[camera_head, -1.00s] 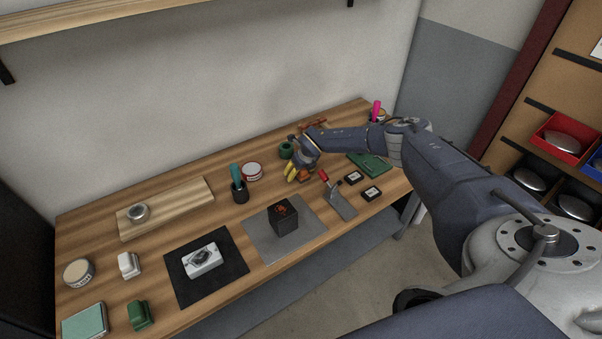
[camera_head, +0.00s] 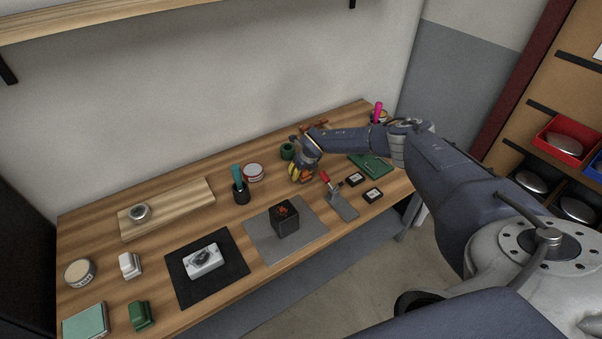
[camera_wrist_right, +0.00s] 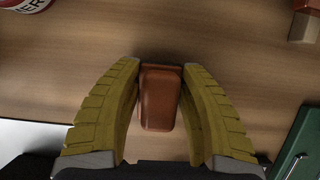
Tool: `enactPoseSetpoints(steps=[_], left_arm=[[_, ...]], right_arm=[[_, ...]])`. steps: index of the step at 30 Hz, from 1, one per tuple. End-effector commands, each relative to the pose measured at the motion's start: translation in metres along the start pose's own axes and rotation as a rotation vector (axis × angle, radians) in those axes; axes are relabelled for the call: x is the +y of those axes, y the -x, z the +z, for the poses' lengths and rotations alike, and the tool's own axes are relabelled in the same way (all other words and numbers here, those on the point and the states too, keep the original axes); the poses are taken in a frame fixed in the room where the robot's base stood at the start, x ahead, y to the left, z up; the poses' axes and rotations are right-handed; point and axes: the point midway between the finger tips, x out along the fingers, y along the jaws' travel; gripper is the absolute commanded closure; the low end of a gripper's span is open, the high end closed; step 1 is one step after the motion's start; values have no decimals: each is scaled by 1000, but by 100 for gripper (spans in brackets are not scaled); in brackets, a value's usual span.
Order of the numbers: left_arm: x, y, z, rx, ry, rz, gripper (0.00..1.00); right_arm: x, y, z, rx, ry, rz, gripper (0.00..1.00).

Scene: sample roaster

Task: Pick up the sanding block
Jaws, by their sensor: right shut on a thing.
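An orange-brown block, which I take for the sanding block (camera_wrist_right: 159,100), sits between the two yellow fingers of my right gripper in the right wrist view. The fingers bear on its left and right sides. In the head view my right gripper (camera_head: 300,174) is low over the back right part of the workbench and mostly hides the block. I cannot tell whether the block is clear of the wood. My left gripper is in neither view.
A green roll (camera_head: 287,151) and a red-and-white tin (camera_head: 253,172) stand left of my right gripper. A red-handled scraper (camera_head: 340,204) lies in front of it, and a green flat case (camera_head: 370,165) lies to its right. A dark cube (camera_head: 285,219) stands on a grey mat (camera_head: 262,243).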

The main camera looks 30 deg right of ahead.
Motion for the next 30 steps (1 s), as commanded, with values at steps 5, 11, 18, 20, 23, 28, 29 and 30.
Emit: enactPoseSetpoints(steps=[5,11,18,20,23,28,29,30], left_arm=[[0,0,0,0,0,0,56],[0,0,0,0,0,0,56],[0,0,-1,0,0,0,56],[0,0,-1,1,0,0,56],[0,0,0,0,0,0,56],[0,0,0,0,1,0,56],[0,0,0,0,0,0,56],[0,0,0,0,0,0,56]], right_arm=[[0,16,9,-4,0,0,91],[-1,55,24,-6,1,1,91],[0,109,47,-6,0,0,91],[0,121,51,-5,0,1,91],[0,139,59,-5,0,0,91],[0,162,68,-4,1,0,91],[0,165,70,-4,1,0,91],[0,169,71,-4,1,0,91]])
